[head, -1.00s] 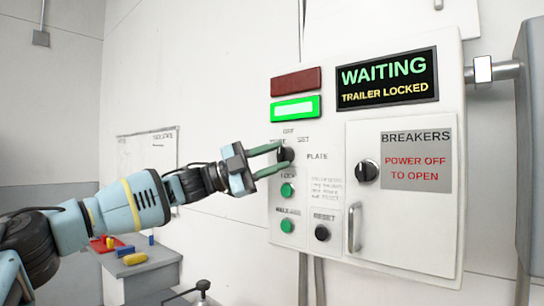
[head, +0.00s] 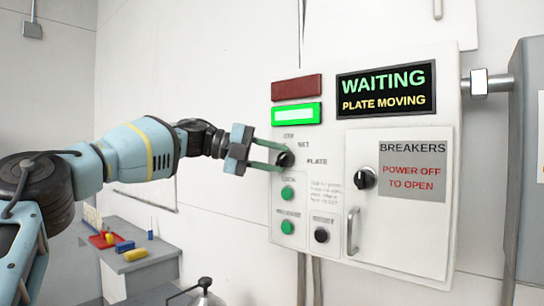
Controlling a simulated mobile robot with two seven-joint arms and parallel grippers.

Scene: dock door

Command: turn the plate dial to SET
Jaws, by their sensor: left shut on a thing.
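The plate dial (head: 286,159) is a small black knob on the white control panel (head: 330,258), beside the words SET and PLATE. My left gripper (head: 279,157) reaches it from the left. Its green fingers are shut on the dial, one above and one below. The fingers partly hide the dial, and I cannot read which way its pointer faces. The display (head: 387,91) above reads WAITING in green and PLATE MOVING in yellow. My right gripper is not in view.
Green buttons (head: 287,193) and a black RESET knob (head: 321,235) sit below the dial. A breaker door (head: 400,235) with a black knob (head: 364,178) and handle is to the right. A grey bench (head: 150,262) with a red tray (head: 106,239) stands lower left.

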